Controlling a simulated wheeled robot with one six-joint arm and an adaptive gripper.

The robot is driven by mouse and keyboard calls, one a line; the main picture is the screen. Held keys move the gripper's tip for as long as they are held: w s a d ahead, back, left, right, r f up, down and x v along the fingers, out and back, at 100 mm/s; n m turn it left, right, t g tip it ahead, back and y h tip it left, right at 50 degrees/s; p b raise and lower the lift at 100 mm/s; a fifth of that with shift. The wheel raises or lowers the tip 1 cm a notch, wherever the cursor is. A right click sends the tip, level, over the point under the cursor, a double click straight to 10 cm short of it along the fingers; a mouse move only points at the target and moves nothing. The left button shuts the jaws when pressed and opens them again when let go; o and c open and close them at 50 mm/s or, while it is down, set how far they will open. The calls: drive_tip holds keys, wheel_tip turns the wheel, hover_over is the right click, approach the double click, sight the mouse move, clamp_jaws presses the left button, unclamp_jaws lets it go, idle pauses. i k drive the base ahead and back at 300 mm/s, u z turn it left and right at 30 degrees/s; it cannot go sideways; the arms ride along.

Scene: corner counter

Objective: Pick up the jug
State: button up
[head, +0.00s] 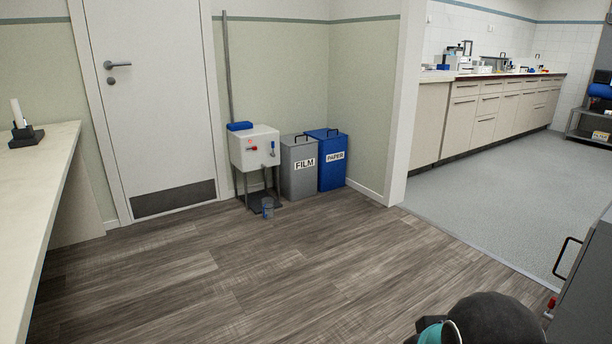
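I cannot clearly pick out a jug in the head view. Small items on the far counter (500,77) are also too small to name surely. My gripper is not in view.
A grey FILM bin (299,182) and a blue PAPER bin (339,170) stand right of the tank. A closed door (150,95) is on the left. A pale worktop (38,165) runs along the left edge. The wooden floor (220,270) is clear. A grey cabinet (590,285) is at lower right.

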sight(267, 210)
drive_tip(key=z, duration=0.3)
drive_tip(key=i, duration=2.5)
drive_tip(key=u, duration=0.5)
drive_tip(key=i, duration=1.85)
drive_tip(key=u, duration=1.65)
drive_tip(key=i, duration=0.75)
drive_tip(key=u, duration=0.3)
